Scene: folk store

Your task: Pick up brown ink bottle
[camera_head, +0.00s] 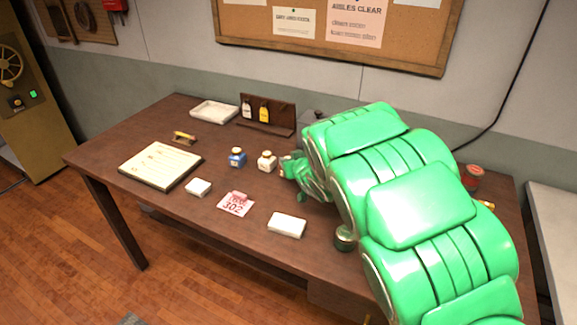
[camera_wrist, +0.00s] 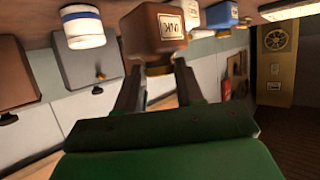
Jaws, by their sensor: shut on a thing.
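The brown ink bottle (camera_wrist: 158,25) fills the top middle of the wrist view, upside down in the picture, with a white label on its side. My gripper (camera_wrist: 158,72) has its two dark fingers on either side of the bottle's cap and neck, shut on it. In the head view my green arm reaches over the right part of the desk, with my gripper (camera_head: 291,168) beside the white bottle. The brown bottle is hidden or too small to make out there. Whether it touches the desk I cannot tell.
A white bottle (camera_head: 267,161) and a blue bottle (camera_head: 237,157) stand left of my gripper on the wooden desk (camera_head: 130,138). A pink 302 tag (camera_head: 236,204), white blocks (camera_head: 287,225), a notepad (camera_head: 160,165), a stamp (camera_head: 184,138) and a tray (camera_head: 214,111) lie around.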

